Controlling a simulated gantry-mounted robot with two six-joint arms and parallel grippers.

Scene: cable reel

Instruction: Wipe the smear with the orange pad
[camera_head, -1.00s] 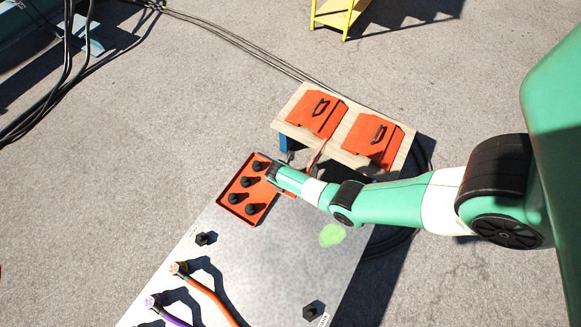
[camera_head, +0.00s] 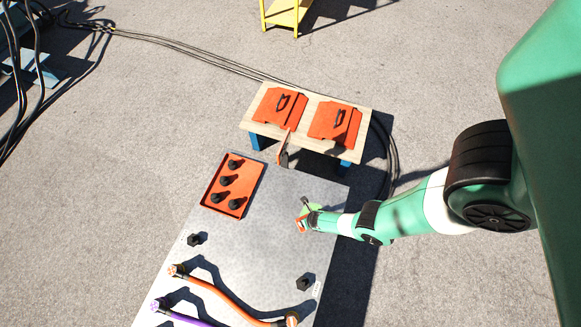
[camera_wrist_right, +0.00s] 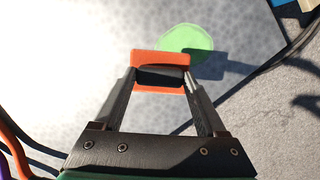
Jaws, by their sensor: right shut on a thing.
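The orange pad (camera_wrist_right: 160,58) is between the two fingers of my right gripper (camera_wrist_right: 162,80), which is shut on its dark handle part. In the head view the pad (camera_head: 300,225) shows as a small orange piece at the tip of my right gripper (camera_head: 306,219). The pale green smear (camera_wrist_right: 187,41) lies on the grey metal table; in the head view it (camera_head: 316,209) is partly hidden by the gripper. The pad is at the smear's near left side in the wrist view. I cannot tell whether the pad touches the table. My left gripper is not in view.
An orange tray (camera_head: 211,198) with several black knobs sits at the table's far left. Black pegs and orange and purple cables (camera_head: 215,287) are at the near part. A wooden bench (camera_head: 298,142) with two orange panels stands behind. The table's middle is clear.

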